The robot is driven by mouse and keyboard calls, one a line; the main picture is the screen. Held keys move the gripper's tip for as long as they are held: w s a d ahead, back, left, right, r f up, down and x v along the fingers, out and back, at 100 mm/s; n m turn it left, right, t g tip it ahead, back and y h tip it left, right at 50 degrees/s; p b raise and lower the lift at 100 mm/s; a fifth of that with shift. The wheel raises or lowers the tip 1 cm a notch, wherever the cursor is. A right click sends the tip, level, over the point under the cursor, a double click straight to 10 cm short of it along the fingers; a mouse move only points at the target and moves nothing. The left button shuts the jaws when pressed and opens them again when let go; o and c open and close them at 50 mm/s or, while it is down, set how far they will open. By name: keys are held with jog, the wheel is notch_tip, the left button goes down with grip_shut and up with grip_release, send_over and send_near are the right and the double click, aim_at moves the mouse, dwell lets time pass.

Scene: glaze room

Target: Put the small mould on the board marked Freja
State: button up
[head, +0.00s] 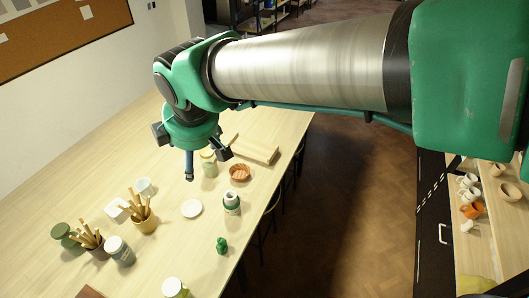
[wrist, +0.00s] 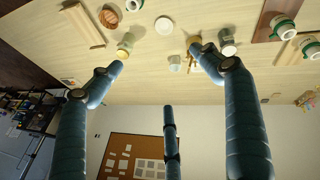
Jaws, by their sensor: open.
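A small fluted terracotta dish (head: 239,173), which looks like the mould, sits on the pale table right of my gripper; it also shows at the top left of the wrist view (wrist: 108,19). A light wooden board (head: 254,149) lies just behind it, seen also in the wrist view (wrist: 76,23). A darker brown board (head: 90,292) shows at the bottom edge. I cannot read a name on either board. My gripper (head: 194,160) hangs above the table, fingers spread and empty, left of the dish. Its fingers also show in the wrist view (wrist: 160,74).
A yellow-topped jar (head: 209,165) stands close by my gripper. A white-and-green jar (head: 232,203), a white plate (head: 191,208), a brush pot (head: 144,220) and a small green figure (head: 222,245) stand nearer. A shelf with cups (head: 470,210) is at the right.

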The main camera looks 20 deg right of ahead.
jog(key=s+d+m+h, duration=0.1)
jog(key=s+d+m, duration=1.3)
jog(key=s+d, duration=0.3)
jog(key=shift+s+d+f+m+t, duration=0.3)
jog(key=shift+d+f+m+t, duration=0.1)
jog(key=shift+d, duration=0.7)
notch_tip(320, 180, down, 14)
jog(key=b, duration=1.4)
